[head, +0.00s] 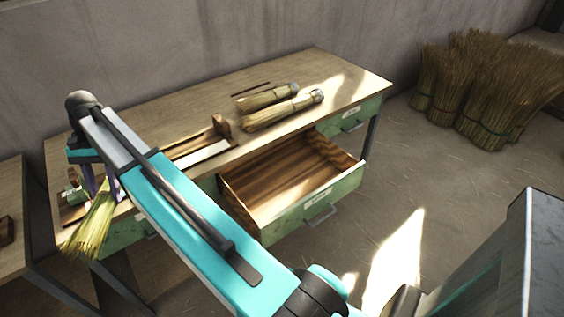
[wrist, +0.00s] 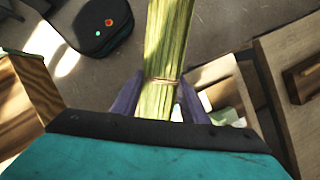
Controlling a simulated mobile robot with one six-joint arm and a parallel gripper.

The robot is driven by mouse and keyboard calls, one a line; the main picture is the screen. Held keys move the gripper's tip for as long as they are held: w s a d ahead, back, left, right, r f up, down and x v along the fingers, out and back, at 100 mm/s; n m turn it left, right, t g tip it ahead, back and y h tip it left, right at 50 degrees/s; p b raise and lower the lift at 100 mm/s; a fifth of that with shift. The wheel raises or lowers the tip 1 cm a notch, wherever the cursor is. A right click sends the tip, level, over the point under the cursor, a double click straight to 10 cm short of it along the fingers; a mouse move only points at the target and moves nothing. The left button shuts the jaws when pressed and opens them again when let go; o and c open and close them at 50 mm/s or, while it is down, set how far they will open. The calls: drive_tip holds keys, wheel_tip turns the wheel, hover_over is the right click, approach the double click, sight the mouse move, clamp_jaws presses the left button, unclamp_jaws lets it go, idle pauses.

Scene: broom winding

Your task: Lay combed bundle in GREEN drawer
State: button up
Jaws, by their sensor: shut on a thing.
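The bundle of pale yellow-green straw (head: 97,222) hangs from my gripper (head: 94,184) over the left front edge of the workbench in the head view. In the wrist view my gripper (wrist: 160,103) is shut around the bundle (wrist: 167,50), close to a thin tie band. The green drawer (head: 313,208) stands pulled open at the middle of the bench front, with a bare wooden inside and a small label on its front. My gripper is well to the left of the drawer.
Two tied straw bundles (head: 282,110) lie on the bench top (head: 190,100) beside a wooden block (head: 222,126). Other green drawers (head: 353,117) are in the bench front. Straw sheaves (head: 487,95) stand on the floor at the right. Another wooden table (head: 14,215) is at the far left.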

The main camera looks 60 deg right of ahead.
drive_tip(key=shift+d, duration=0.1)
drive_tip(key=s+d+m, duration=0.1)
drive_tip(key=d, duration=0.5)
drive_tip(key=s+d+f+m+t, duration=0.1)
drive_tip(key=d, duration=0.5)
drive_tip(key=s+d+f+m+y+p, duration=0.1)
drive_tip(key=d, duration=0.5)
drive_tip(key=shift+s+d+f+t, duration=0.2)
drive_tip(key=shift+s+t, duration=0.05)
drive_tip(key=shift+t, duration=0.05)
drive_tip(key=s+d+f+m+t+p, duration=0.1)
drive_tip(key=s+d+f+m+t, duration=0.15)
drive_tip(key=s+d, duration=0.95)
drive_tip(key=s+d+f+m+t, duration=0.1)
drive_tip(key=s+d+f+m, duration=0.15)
drive_tip(key=s+d, duration=0.9)
drive_tip(key=s+d+f+m, duration=0.1)
drive_tip(key=s+d+f, duration=0.2)
drive_tip(key=d, duration=0.2)
drive_tip(key=s+d+f+m+t, duration=0.1)
drive_tip(key=s+d+f, duration=0.1)
drive_tip(key=d, duration=0.4)
drive_tip(key=shift+s+f+m+h+b, duration=0.35)
drive_tip(key=shift+s+f+m+h, duration=0.05)
drive_tip(key=shift+s, duration=0.5)
drive_tip(key=shift+f, duration=0.15)
wheel_tip(320, 180, down, 7)
drive_tip(key=b, duration=0.6)
drive_tip(key=shift+f, duration=1.15)
